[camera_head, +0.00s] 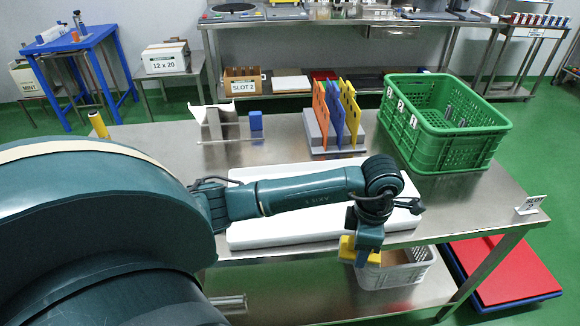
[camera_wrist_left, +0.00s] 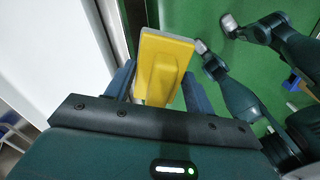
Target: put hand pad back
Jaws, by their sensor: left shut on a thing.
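The yellow hand pad (camera_wrist_left: 163,68) has a raised grip block on its face and a pale edge. My left gripper (camera_wrist_left: 160,88) is shut on it, with one dark finger on each side. In the head view my left gripper (camera_head: 368,245) points down at the table's front edge, and the hand pad (camera_head: 347,249) shows partly around its fingers. It is in front of the white board (camera_head: 275,232) and appears above or in front of the grey crate below.
The steel table (camera_head: 450,205) carries a rack with coloured dividers (camera_head: 331,112), a green crate (camera_head: 448,145), a blue block (camera_head: 256,121) and a small sign (camera_head: 531,204). A grey crate (camera_head: 405,272) stands below the front edge.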

